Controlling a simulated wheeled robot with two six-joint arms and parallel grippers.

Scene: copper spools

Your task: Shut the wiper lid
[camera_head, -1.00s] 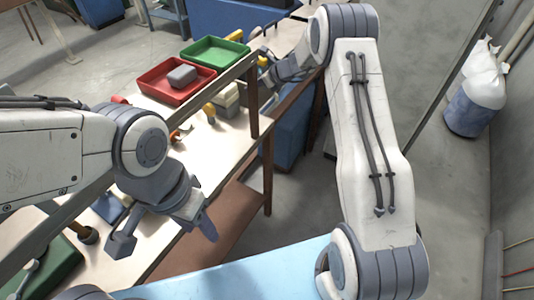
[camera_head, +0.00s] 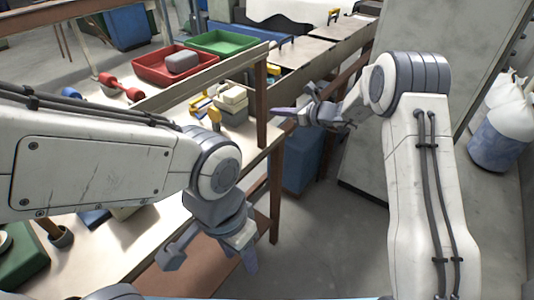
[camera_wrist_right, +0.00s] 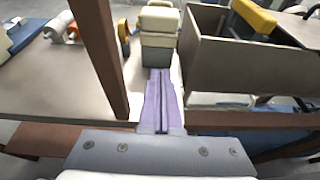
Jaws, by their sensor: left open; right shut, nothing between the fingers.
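A small cream block-shaped box (camera_head: 232,97) with a paler top and grey lower part stands on the bench by the dark wooden post. It also shows in the right wrist view (camera_wrist_right: 158,28), straight beyond my fingers. It may be the wiper; I cannot tell whether its lid is open. My right gripper (camera_head: 284,111) is shut and empty, to the right of the post and apart from the box. Its closed purple fingers (camera_wrist_right: 162,98) point toward the box. My left gripper (camera_head: 212,262) is open and empty, low near the bench's front edge.
A red tray (camera_head: 147,75) holding a grey block and a green tray (camera_head: 205,37) stand behind. The wooden post (camera_head: 262,100) and a rail stand close to the box. Yellow-handled parts (camera_head: 205,103) lie beside it. A grey-brown bin (camera_wrist_right: 235,72) is right in the wrist view.

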